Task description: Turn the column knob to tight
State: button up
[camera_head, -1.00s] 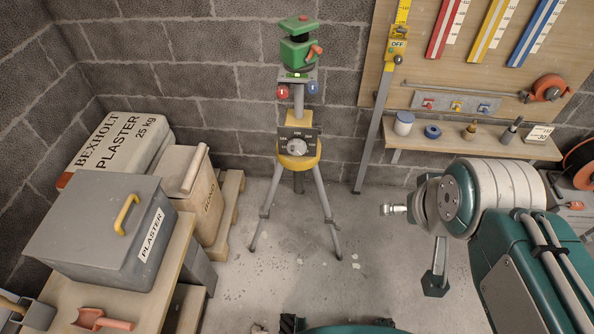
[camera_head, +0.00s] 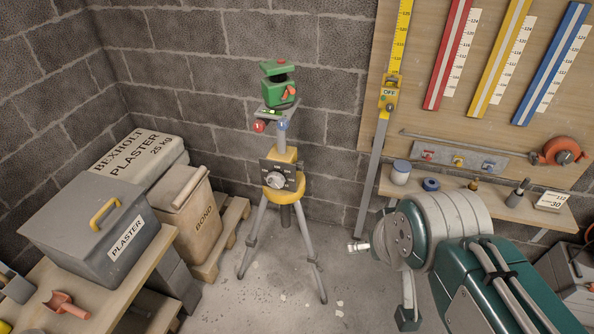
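A tripod stands by the wall with a yellow head (camera_head: 284,157) and a grey column (camera_head: 281,142) rising from it. A round silver knob (camera_head: 277,181) sits on a dark plate with small white markings on the head's front; I cannot read its setting. A red knob (camera_head: 259,126) and a blue knob (camera_head: 282,125) hang below a small platform on the column. My arm is folded at the lower right, apart from the tripod. My gripper's fingers cannot be made out clearly.

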aim_at(299, 165)
jog(key=l+u, duration=0.25)
jog(key=i+l+z, duration=0.1)
jog(key=i+z, duration=0.25)
jog(key=i, duration=0.55)
